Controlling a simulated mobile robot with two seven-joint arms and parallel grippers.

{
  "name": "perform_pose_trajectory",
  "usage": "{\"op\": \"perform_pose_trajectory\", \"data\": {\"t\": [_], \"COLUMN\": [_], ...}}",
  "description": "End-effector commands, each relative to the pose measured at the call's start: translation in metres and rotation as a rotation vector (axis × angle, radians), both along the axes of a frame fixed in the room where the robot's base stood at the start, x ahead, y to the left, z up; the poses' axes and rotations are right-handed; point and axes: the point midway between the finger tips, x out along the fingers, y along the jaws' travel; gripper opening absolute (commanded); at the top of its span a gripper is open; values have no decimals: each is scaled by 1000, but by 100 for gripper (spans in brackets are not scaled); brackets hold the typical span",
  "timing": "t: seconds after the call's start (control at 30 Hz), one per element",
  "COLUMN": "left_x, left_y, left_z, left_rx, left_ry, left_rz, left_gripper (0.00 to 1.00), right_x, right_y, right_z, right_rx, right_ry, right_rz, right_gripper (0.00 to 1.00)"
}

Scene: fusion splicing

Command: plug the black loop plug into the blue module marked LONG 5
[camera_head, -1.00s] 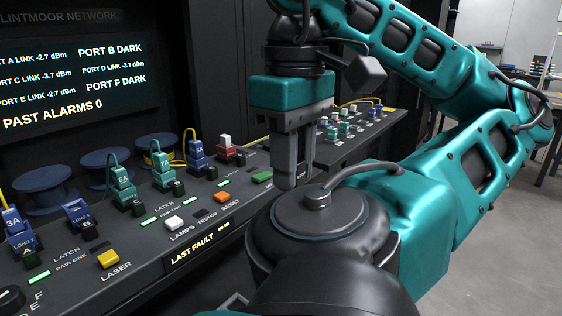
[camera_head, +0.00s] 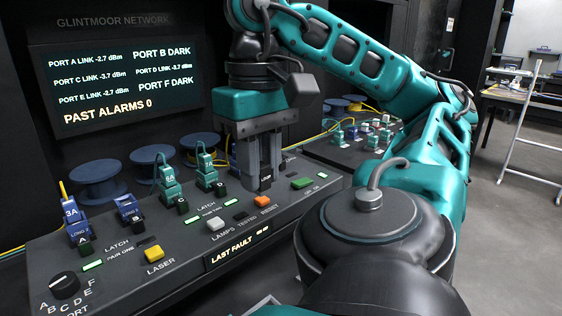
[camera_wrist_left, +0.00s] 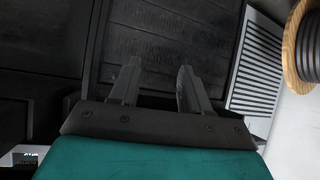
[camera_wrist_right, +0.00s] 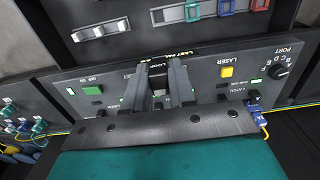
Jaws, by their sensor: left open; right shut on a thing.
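My right gripper (camera_head: 263,180) is shut on a small dark block, the black loop plug (camera_head: 265,184), low over the panel behind the orange button. In the right wrist view the gripper (camera_wrist_right: 160,68) hides most of the plug. A blue module (camera_head: 128,210) without a cable stands at left in port B; its marking is too small to read surely. Another blue module, 3A (camera_head: 72,214), with a yellow cable, stands left of it. Anything behind my right gripper is hidden. My left gripper (camera_wrist_left: 158,75) is open and empty, facing a dark surface.
Two teal modules (camera_head: 168,182) (camera_head: 205,172) stand between the blue module and my right gripper. Grey, orange and yellow buttons (camera_head: 154,254) and a rotary knob (camera_head: 65,285) line the panel front. Blue spools (camera_head: 98,180) stand behind.

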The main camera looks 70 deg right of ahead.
Motion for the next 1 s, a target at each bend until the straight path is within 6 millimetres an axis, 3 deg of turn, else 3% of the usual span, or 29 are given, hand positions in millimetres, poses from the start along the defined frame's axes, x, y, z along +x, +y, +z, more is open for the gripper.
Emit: {"op": "perform_pose_trajectory", "data": {"t": [1.0], "left_x": [-8], "left_y": [19], "left_z": [18], "left_rx": [38], "left_ry": [0], "left_rz": [26], "left_gripper": [47], "right_x": [103], "right_y": [2], "right_z": [3], "right_rx": [2], "right_ry": [0], "right_rz": [2], "right_gripper": [0]}}
